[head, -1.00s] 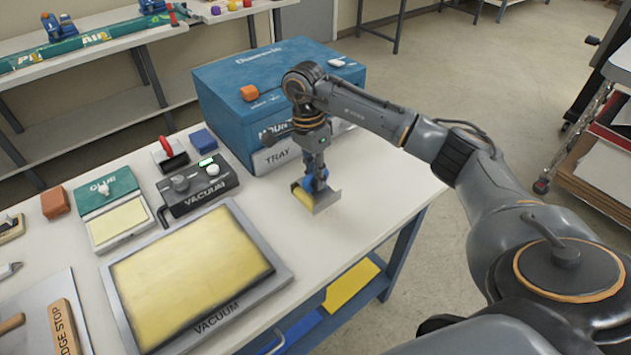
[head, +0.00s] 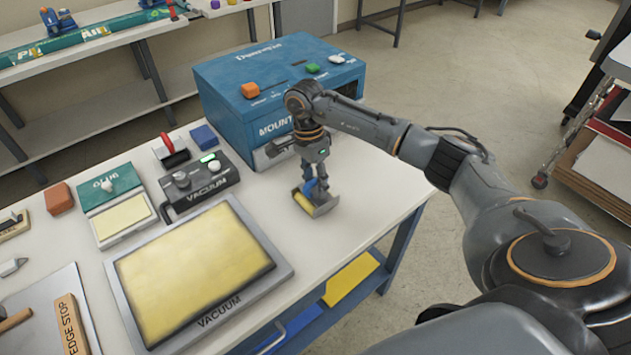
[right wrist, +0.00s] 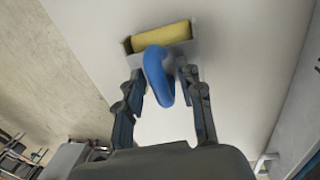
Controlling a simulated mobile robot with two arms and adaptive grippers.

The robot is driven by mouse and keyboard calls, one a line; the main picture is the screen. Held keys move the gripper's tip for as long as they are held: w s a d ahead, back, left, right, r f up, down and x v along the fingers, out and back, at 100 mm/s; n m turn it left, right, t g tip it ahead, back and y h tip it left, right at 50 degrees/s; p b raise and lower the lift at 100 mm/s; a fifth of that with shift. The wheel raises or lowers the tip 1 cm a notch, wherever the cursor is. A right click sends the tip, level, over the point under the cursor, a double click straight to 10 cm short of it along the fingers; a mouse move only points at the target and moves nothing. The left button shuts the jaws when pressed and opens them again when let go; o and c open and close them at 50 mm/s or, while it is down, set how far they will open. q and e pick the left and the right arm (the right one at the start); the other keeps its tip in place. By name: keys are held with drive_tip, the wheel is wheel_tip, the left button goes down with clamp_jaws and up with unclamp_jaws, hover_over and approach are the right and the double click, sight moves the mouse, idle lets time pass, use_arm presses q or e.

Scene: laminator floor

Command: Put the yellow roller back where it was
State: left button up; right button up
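The yellow roller (head: 303,200) has a grey metal frame and a blue handle. It is on or just above the white table (head: 362,202), in front of the blue machine. My right gripper (head: 316,181) points down over it. In the right wrist view the roller (right wrist: 162,38) lies ahead, and its blue handle (right wrist: 157,72) stands between the two fingers of the gripper (right wrist: 162,78). A gap shows beside the handle, so the fingers look open around it. Its contact with the table is hard to see. My left gripper is out of view.
The blue machine (head: 230,105) with coloured buttons stands behind the roller. To the left are the black vacuum box (head: 205,185), the yellow-topped vacuum board (head: 282,270), and the glue pad (head: 110,190). The table to the roller's right is clear up to its edge.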

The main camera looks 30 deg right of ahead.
drive_tip(key=shift+r, duration=0.25)
drive_tip(key=shift+w+r, duration=0.15)
drive_tip(key=shift+r, duration=0.15)
wheel_tip(320, 180, up, 11)
drive_tip(key=w+b, duration=0.1)
drive_tip(key=b, duration=0.1)
drive_tip(key=shift+w, duration=0.35)
idle(0.9)
